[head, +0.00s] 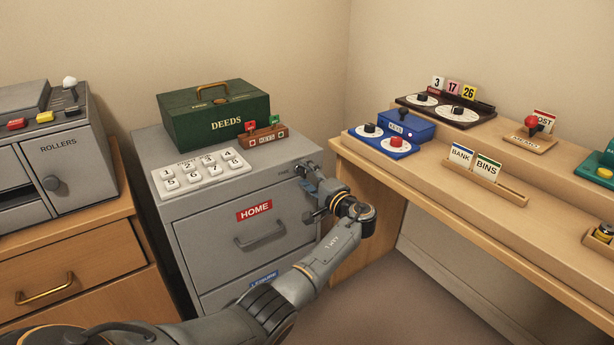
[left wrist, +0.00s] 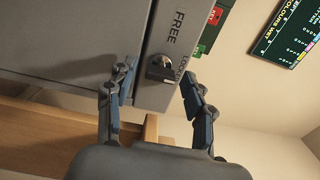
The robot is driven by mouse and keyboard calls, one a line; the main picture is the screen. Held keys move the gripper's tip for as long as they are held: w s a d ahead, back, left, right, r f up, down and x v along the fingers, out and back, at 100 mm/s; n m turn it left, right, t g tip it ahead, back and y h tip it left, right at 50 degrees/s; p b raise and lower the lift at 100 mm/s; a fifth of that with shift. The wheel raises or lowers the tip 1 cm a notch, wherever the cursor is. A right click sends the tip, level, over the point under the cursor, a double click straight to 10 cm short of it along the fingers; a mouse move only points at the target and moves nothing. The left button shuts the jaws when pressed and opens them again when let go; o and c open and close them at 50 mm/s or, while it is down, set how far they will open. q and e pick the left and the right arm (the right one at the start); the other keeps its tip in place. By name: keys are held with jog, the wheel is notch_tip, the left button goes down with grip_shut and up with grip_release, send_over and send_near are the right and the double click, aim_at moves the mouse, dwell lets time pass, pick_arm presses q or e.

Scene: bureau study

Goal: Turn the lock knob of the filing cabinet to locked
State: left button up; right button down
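The grey filing cabinet (head: 205,215) stands in the middle of the head view, with a HOME drawer on its front. Its lock knob (left wrist: 160,67) shows in the left wrist view as a round dark-and-silver knob, between the word FREE and a partly hidden word starting LOCK. I cannot tell surely which word it points to. My left gripper (head: 307,195) is at the cabinet's upper right front corner and hides the knob in the head view. My right gripper is out of view.
On the cabinet top are a green DEEDS box (head: 215,117), a white numbered key panel (head: 200,173) and a small flag holder (head: 262,137). A wooden desk (head: 440,190) with dials and cards stands close on the right. A wooden drawer unit (head: 75,275) stands at left.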

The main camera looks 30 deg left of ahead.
pick_arm(q)
jog(key=v, duration=1.2)
dwell(0.4)
